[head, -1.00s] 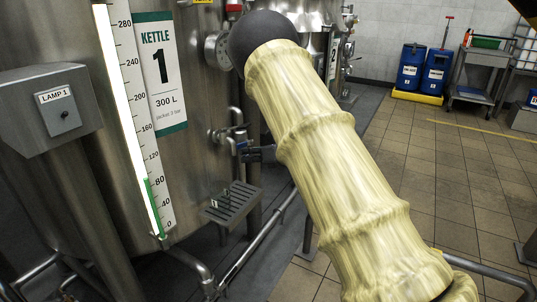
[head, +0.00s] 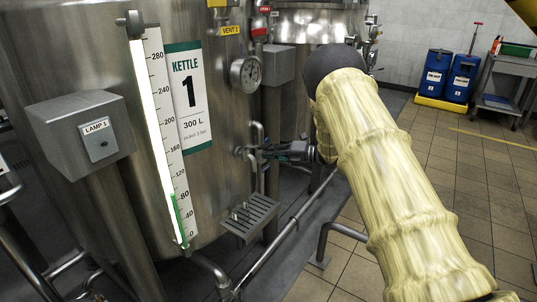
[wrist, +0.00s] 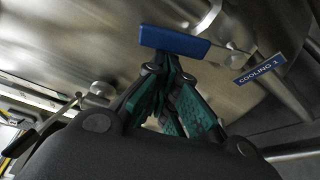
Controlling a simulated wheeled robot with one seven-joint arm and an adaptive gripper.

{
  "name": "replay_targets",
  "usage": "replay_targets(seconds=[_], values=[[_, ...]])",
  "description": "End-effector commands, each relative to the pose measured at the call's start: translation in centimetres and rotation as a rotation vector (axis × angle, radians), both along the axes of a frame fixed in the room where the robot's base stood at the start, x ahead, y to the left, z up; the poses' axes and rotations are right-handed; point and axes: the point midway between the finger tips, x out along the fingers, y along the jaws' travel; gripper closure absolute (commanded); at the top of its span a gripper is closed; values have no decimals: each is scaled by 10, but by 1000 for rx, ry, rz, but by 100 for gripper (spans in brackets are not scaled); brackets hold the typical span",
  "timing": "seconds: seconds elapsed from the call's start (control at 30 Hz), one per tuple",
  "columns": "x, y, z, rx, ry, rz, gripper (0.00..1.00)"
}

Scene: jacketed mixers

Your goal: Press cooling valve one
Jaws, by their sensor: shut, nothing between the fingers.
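Cooling valve one has a blue lever handle (wrist: 174,40), seen in the wrist view lying across the picture just beyond my fingertips. A blue tag reading "COOLING 1" (wrist: 259,70) hangs to its right on the pipework. My gripper (wrist: 166,66) is shut and empty, its green-padded fingers pointing at the handle. The tips overlap its lower edge in the picture; I cannot tell whether they touch it. In the head view my gripper (head: 266,153) reaches left to the valve pipes beside kettle 1 (head: 222,110) and hides most of the valve.
A pressure gauge (head: 245,74) sits above the valve, a grated step (head: 250,217) below. Pipes run along the floor. Open tiled floor lies right, with blue drums (head: 436,72) behind.

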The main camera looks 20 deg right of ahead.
Motion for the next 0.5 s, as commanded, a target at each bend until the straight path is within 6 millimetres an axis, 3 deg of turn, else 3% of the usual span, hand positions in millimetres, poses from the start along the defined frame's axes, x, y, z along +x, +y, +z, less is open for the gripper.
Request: replay_targets(seconds=[0.3,0.5], values=[[8,-12,10,179,131,-2,100],[12,-16,13,172,127,-2,100]])
